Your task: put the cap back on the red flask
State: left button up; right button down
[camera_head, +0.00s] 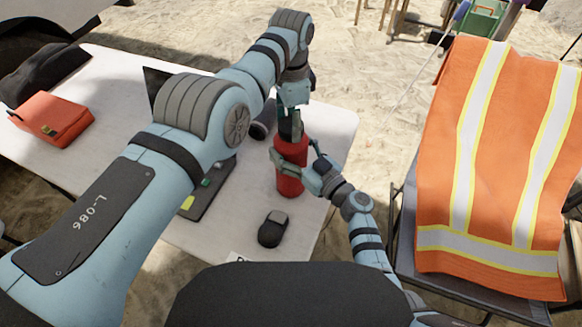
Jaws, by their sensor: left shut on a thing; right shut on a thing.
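The red flask (290,184) stands upright near the right end of the white table. My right gripper (300,158) comes in from the lower right and is shut around the flask's upper body. My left gripper (291,112) points down from above, directly over the flask. It is shut on the dark cap (290,128), which lines up with the flask's top. The fingers hide the flask's mouth, so I cannot tell whether cap and flask touch.
A black computer mouse (272,229) lies on the white table (189,237) in front of the flask. A dark flat item (208,203) lies left of it. A red case (52,119) is at the far left. An orange vest (445,175) covers a chair at right.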

pick_arm(q)
jog(key=m, duration=0.9)
jog(key=shift+m, duration=0.3)
jog(key=m, duration=0.7)
jog(key=o, duration=1.4)
jog(key=shift+c, duration=0.2)
jog(key=shift+r, duration=0.1)
notch_tip(320, 180, up, 7)
jog(key=shift+r, duration=0.15)
pick_arm(e)
jog(key=shift+c, duration=0.6)
grip_release()
jog(key=shift+d, duration=0.1)
